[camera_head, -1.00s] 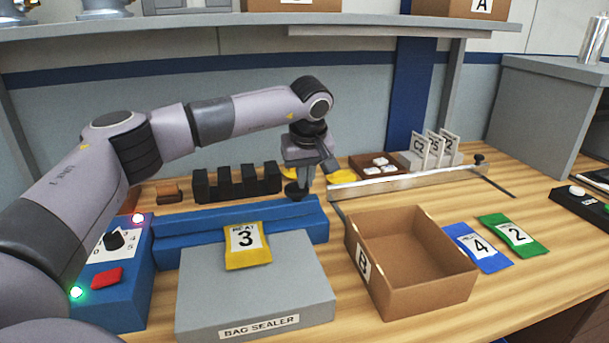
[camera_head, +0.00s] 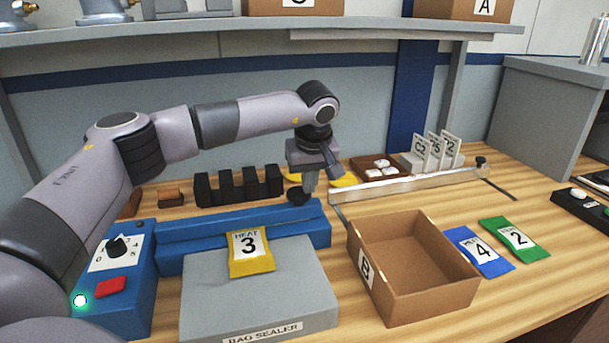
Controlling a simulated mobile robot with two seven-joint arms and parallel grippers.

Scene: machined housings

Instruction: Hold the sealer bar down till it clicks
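The bag sealer is a blue unit with a grey plate (camera_head: 265,295) in front and a long blue sealer bar (camera_head: 195,228) across it. The bar looks down, low over the base. A black knob (camera_head: 298,197) stands at its right end. A yellow bag marked 3 (camera_head: 250,254) lies on the plate, its upper end at the bar. My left gripper (camera_head: 309,189) points down at the knob with its fingers together; whether it touches the knob I cannot tell. The control box (camera_head: 118,255) has a dial, a red button and a lit green lamp (camera_head: 79,300). My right gripper is not in view.
An open box marked B (camera_head: 395,308) stands right of the sealer, with blue (camera_head: 470,245) and green (camera_head: 523,251) bags beyond it. A black slotted rack (camera_head: 238,188) is behind the bar. A metal rail (camera_head: 410,183) lies at the back right.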

